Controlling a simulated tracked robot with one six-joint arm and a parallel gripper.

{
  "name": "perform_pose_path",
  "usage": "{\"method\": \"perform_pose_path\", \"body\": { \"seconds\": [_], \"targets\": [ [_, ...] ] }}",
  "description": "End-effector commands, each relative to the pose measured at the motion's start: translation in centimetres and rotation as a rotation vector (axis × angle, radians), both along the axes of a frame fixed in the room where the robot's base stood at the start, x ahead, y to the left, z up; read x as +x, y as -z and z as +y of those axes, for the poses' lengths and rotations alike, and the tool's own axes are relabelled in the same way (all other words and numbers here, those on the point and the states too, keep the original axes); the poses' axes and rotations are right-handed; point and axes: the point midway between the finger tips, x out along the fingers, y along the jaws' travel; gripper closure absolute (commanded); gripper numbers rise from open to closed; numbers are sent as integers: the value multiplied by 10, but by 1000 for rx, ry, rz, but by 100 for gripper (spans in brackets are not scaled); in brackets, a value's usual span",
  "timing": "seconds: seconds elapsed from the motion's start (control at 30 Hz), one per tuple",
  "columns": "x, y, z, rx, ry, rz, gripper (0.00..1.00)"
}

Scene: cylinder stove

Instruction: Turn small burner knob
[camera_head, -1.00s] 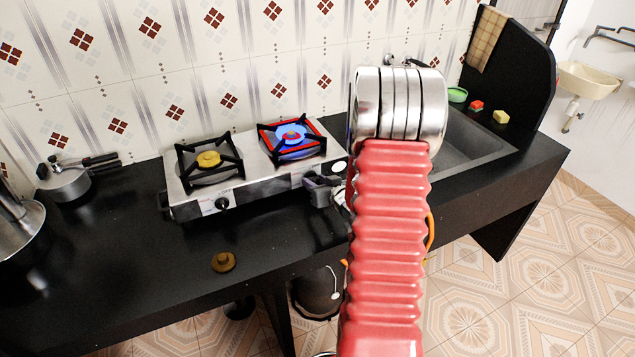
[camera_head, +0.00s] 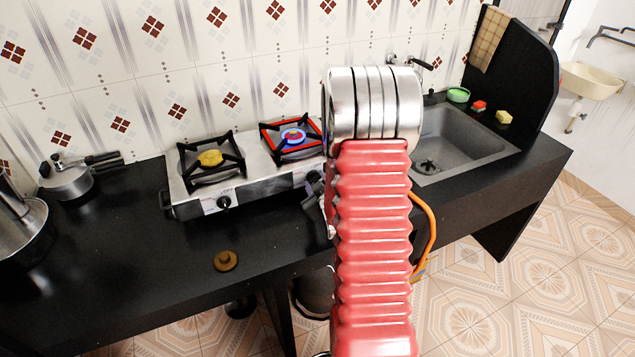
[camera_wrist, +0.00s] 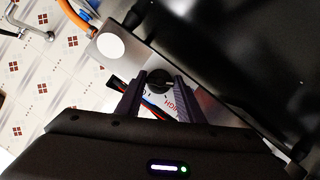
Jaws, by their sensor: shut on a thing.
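The two-burner stove (camera_head: 258,178) stands on the black counter. Its right burner (camera_head: 293,136) shows a small blue ring at the centre and a red border. Its left burner (camera_head: 210,158) has a yellow cap and shows no flame. The left black knob (camera_head: 224,203) is on the front panel, untouched. My gripper (camera_head: 314,190) is at the right end of the front panel, partly hidden by my arm. In the wrist view, my gripper (camera_wrist: 160,83) has its fingers on both sides of the right black knob (camera_wrist: 160,79), shut on it. Part of a "HIGH" label shows beside it.
A loose brown burner cap (camera_head: 225,261) lies on the counter's front. A pressure cooker (camera_head: 68,180) stands at the left. The sink (camera_head: 455,145) is to the right of my arm. An orange hose (camera_head: 431,225) hangs behind my arm.

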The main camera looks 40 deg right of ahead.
Motion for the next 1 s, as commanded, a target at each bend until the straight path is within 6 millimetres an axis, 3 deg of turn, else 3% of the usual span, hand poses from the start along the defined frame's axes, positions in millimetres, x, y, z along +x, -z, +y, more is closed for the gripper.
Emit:
{"method": "perform_pose_path", "body": {
  "seconds": [0.5,0.53,0.8,1.0],
  "targets": [
    [-1,2,0,-19,0,10,88],
    [-1,2,0,-19,0,10,65],
    [0,1,0,-21,-1,8,47],
    [0,0,0,-21,-1,7,47]
  ]
}}
